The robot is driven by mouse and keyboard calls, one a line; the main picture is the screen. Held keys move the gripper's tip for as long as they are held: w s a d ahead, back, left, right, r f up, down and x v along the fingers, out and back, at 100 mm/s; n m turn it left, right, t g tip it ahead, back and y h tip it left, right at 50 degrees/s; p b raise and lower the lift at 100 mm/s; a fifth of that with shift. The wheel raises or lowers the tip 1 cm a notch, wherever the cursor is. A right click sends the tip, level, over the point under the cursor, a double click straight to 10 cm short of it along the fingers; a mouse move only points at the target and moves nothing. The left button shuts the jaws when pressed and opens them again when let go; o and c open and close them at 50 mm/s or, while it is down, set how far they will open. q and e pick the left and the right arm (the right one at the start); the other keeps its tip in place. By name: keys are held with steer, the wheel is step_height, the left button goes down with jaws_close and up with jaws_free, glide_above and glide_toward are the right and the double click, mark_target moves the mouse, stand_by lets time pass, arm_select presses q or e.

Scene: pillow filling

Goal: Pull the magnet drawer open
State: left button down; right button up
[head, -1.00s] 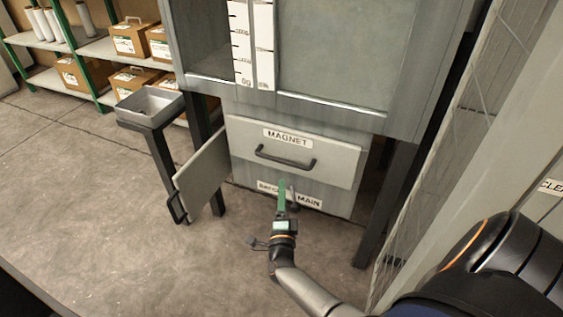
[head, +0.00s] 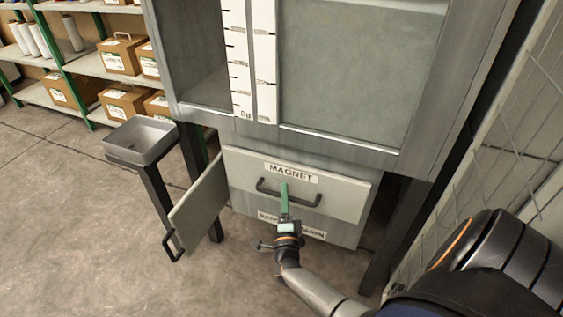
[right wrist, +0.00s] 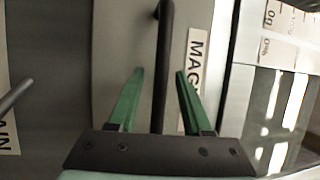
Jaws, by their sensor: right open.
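The magnet drawer (head: 345,197) is a pale grey front with a MAGNET label (head: 290,172), below the large grey cabinet. Its dark bar handle (head: 304,204) runs across the front. The drawer front looks close to the cabinet; I cannot tell if it is fully shut. My right gripper (head: 285,192) is open, its green fingers in front of the handle. In the right wrist view, the handle (right wrist: 164,60) runs between the two fingers of the open gripper (right wrist: 158,75), with a gap visible on each side. My left gripper is not in view.
A lower panel with a partly hidden MAIN label (head: 312,235) sits under the drawer. An open grey door (head: 200,205) with a dark handle sticks out at the left. A grey tray (head: 140,140) stands beyond it. A mesh fence (head: 490,170) is at the right.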

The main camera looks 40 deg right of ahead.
steer(key=shift+w+d, duration=0.1)
steer(key=shift+c, duration=0.3)
steer(key=shift+r, duration=0.1)
jaws_close()
stand_by(1.0)
